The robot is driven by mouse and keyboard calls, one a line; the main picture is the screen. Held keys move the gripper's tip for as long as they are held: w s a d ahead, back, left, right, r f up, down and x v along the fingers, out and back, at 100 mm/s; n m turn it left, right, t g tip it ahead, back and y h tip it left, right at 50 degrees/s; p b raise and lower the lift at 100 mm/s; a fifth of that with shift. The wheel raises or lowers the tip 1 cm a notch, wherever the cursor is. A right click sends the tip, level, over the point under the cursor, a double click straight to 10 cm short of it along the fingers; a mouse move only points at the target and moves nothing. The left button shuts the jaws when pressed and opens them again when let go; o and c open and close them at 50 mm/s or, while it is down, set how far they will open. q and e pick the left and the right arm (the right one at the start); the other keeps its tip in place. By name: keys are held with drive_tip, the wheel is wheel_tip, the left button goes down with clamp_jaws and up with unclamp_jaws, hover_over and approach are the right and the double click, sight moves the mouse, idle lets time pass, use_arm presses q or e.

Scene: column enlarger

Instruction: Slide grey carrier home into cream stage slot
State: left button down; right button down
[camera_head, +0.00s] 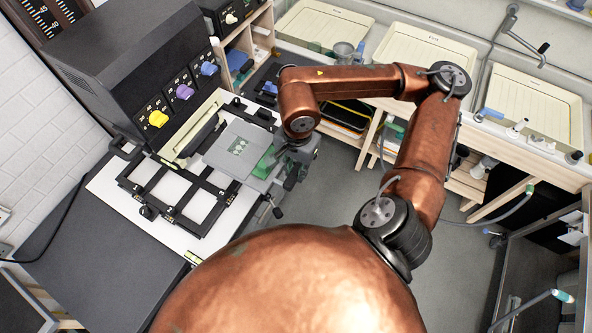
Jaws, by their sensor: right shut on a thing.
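The grey carrier (226,156) is a flat plate with a small pale green patch on it, below and right of the enlarger's cream stage (213,104). A dark slot-like opening (199,136) runs along the stage's near side, and the carrier's far-left edge lies close to it. I cannot tell whether that edge is inside the slot. My right gripper (277,163) is shut on the carrier's right end, where a green part shows. The fingertips are partly hidden by my copper wrist. My left gripper is not in view.
The dark enlarger head (125,60) with yellow, purple and blue knobs stands behind the stage. A black framed easel (172,190) lies on the white baseboard (118,200) below. Cream sinks (425,58) and wooden shelving line the back right. Grey floor is open at right.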

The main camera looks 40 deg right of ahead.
sight(278, 166)
drive_tip(key=shift+w+a, duration=0.25)
drive_tip(key=shift+w, duration=0.35)
drive_tip(key=shift+w+a+b, duration=0.25)
drive_tip(key=shift+w+b, duration=0.05)
drive_tip(key=shift+w, duration=0.35)
drive_tip(key=shift+w+a+b, duration=0.25)
drive_tip(key=shift+w+a, duration=0.05)
drive_tip(key=shift+w, duration=0.35)
drive_tip(key=shift+w+a+b, duration=0.25)
drive_tip(key=shift+w+b, duration=0.05)
drive_tip(key=shift+w, duration=0.35)
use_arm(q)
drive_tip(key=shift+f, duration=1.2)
use_arm(e)
drive_tip(key=shift+w+a, duration=0.2)
drive_tip(key=shift+w, duration=0.3)
drive_tip(key=shift+w+a, duration=0.2)
drive_tip(key=shift+w, duration=0.25)
use_arm(q)
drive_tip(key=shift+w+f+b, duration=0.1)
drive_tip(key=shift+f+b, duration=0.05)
drive_tip(key=shift+b, duration=0.25)
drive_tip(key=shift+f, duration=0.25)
drive_tip(key=shift+b, duration=0.3)
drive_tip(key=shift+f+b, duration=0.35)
